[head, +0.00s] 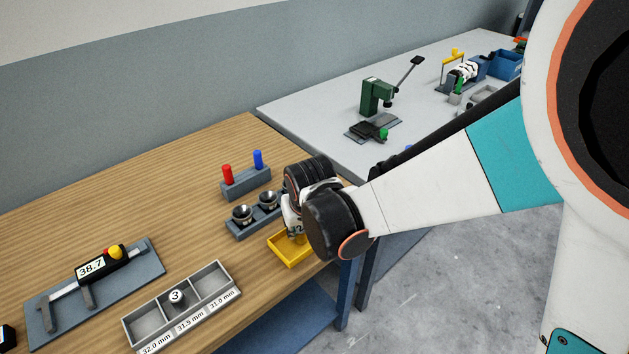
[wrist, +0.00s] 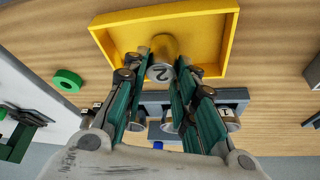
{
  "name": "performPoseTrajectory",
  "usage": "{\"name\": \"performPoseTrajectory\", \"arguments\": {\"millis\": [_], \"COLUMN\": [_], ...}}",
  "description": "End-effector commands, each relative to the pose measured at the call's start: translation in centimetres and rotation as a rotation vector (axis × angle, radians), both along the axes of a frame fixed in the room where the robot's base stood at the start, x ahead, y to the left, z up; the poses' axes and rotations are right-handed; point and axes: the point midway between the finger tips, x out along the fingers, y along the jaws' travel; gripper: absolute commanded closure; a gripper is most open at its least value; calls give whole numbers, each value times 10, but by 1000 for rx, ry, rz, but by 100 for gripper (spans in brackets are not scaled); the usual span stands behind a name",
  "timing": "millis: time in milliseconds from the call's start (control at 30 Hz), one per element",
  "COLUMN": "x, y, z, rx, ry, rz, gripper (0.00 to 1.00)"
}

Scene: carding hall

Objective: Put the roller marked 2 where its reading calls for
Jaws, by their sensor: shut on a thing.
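The roller marked 2 (wrist: 162,66) is a short metal cylinder, seen in the wrist view between the two fingers of my gripper (wrist: 161,75). The gripper is shut on it, over the yellow tray (wrist: 101,38). I cannot tell whether the roller touches the tray floor. In the head view my gripper (head: 296,228) hides most of the roller above the yellow tray (head: 290,262). A caliper (head: 92,270) on a grey plate reads 38.7. A grey three-compartment box (head: 214,309) is labelled 32.0, 31.5 and 31.0 mm. The roller marked 3 (head: 176,297) stands in its middle compartment.
A grey block (head: 252,228) holding round metal pieces is close behind the yellow tray. Behind it stands a rack (head: 245,184) with a red and a blue peg. A green press (head: 377,97) is on the grey table beyond. Bare wood lies between caliper and block.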

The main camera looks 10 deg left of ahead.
Motion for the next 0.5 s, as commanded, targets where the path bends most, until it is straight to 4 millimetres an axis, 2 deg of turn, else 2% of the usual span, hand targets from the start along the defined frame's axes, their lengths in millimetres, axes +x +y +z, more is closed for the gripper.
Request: {"name": "performPoseTrajectory", "arguments": {"millis": [33,400,433,500], "x": [-1,-1,-1,-1], "y": [1,0,0,0], "z": [-6,-8,-7,-7], "rx": [0,0,0,0], "ry": [0,0,0,0], "rz": [1,0,0,0], "gripper": [100,100,70,54]}}
